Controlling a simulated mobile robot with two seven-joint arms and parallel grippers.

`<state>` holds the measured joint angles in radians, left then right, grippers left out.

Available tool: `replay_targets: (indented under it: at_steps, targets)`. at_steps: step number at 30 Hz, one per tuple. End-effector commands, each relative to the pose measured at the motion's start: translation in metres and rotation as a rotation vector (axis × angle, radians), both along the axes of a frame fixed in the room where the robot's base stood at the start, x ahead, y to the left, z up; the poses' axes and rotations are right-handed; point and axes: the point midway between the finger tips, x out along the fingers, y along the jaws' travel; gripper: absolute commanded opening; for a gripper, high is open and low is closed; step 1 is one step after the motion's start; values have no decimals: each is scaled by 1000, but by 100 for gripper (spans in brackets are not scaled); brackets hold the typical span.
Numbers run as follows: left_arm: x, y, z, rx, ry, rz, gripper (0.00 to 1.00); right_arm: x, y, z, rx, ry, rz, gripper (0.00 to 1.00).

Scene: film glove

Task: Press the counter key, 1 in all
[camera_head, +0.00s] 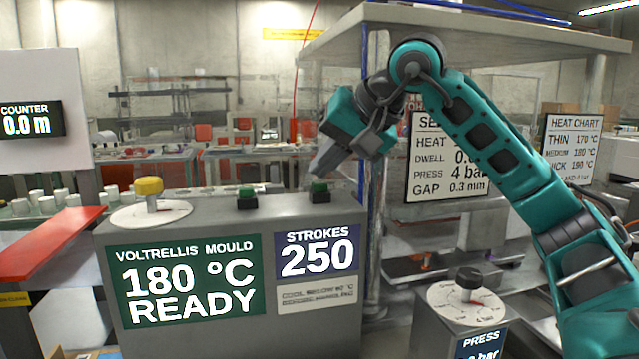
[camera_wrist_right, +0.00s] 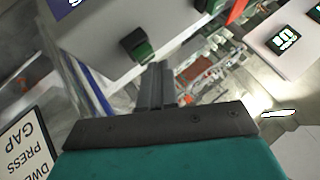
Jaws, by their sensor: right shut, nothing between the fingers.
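The grey Voltrellis mould console (camera_head: 185,335) has two dark keys with green tops on its upper edge. The right green key (camera_head: 320,190) stands above the STROKES display (camera_head: 317,252), which reads 250. The left green key (camera_head: 247,198) stands nearer the yellow knob. A separate COUNTER display (camera_head: 27,119) at far left reads 0.0 m. My right gripper (camera_head: 317,172) is shut and empty, pointing down-left, with its tips just above the right green key. In the wrist view, this key (camera_wrist_right: 140,46) lies just beyond the fingertips (camera_wrist_right: 158,68); contact cannot be told.
The yellow knob (camera_head: 148,186) sits on a white dial at the console's left. A red board (camera_head: 50,245) slopes at far left. A blue post (camera_head: 370,240) and the settings sign (camera_head: 447,160) stand right of the keys. The press dial (camera_head: 468,300) is at front right.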

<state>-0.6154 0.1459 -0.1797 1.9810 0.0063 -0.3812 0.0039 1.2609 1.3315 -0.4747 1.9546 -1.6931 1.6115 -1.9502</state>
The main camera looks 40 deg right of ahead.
Motion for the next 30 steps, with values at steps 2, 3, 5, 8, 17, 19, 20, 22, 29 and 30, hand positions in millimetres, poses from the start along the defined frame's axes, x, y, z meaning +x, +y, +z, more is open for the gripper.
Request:
replay_targets:
  at_steps: [2, 3, 5, 8, 17, 19, 20, 22, 29, 30]
  targets:
    - [0, 0, -1, 0, 0, 0, 43, 0, 0, -2, 0, 0, 0, 0]
    - [0, 0, -1, 0, 0, 0, 43, 0, 0, -2, 0, 0, 0, 0]
    - [0, 0, -2, 0, 0, 0, 43, 0, 0, -3, 0, 0, 0, 0]
    - [0, 0, -3, 0, 0, 0, 43, 0, 0, -4, 0, 0, 0, 0]
    - [0, 0, -5, 0, 0, 0, 43, 0, 0, -8, 0, 0, 0, 0]
    - [0, 0, -6, 0, -1, 0, 43, 0, 0, -9, 0, 1, 0, 0]
    - [0, 0, -6, 0, -1, 0, 43, 0, 0, -9, 0, 1, 0, 0]
    - [0, 0, -7, 0, -1, 0, 43, 0, 0, -10, 0, 1, 0, 0]
    - [0, 0, -6, 0, -1, 0, 43, 0, 0, -10, 0, 1, 0, 0]
    - [0, 0, -6, 0, -1, 0, 43, 0, 0, -10, 0, 1, 0, 0]
